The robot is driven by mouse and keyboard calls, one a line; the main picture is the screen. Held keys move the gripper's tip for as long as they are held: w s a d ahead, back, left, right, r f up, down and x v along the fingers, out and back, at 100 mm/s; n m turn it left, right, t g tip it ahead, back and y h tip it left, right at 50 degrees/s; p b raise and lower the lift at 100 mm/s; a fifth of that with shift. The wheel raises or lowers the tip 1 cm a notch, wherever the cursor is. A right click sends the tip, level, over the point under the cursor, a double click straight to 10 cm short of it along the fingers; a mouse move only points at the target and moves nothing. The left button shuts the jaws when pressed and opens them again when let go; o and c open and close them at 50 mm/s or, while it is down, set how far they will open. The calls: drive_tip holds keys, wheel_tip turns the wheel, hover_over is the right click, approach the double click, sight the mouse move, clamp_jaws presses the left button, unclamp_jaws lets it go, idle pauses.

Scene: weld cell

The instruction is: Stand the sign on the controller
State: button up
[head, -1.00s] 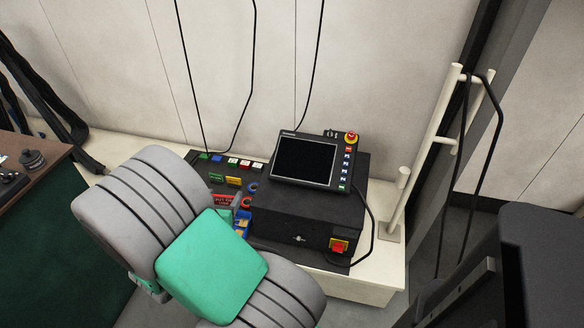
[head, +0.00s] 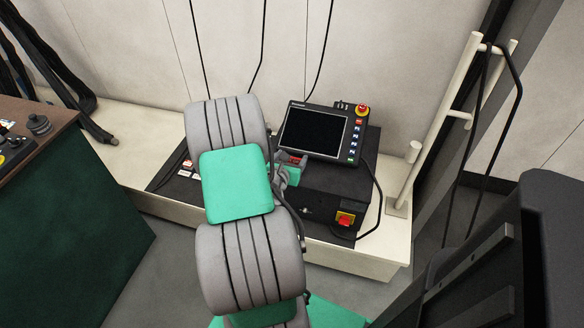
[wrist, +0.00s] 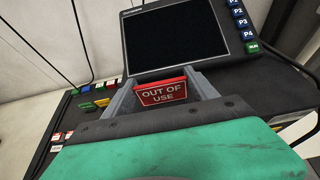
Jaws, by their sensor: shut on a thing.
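The sign, a small red plate reading "OUT OF USE" (wrist: 163,92), is upright between the two grey fingers of my gripper (wrist: 163,87) in the wrist view. My gripper is shut on it. In the head view the sign (head: 296,160) is a small red patch near my gripper (head: 288,170), partly hidden by the arm. The controller (head: 325,196) is a black box with a red and yellow switch on its front. The sign is over its left part, in front of the screen unit. I cannot tell whether the sign touches the controller.
A screen unit (head: 314,132) with a red stop button (head: 362,110) rests on the controller. Coloured signs (wrist: 97,104) lie to its left on a dark mat. A cable (head: 376,205) hangs down the right side. A cream post (head: 405,175) stands further right.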

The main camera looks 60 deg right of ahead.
wheel_tip(320, 180, down, 4)
drive_tip(key=shift+d+r+b, duration=0.15)
drive_tip(key=shift+r+b, duration=0.1)
drive_tip(key=shift+b, duration=0.45)
drive_tip(key=shift+f, duration=0.15)
drive_tip(key=o, duration=1.4)
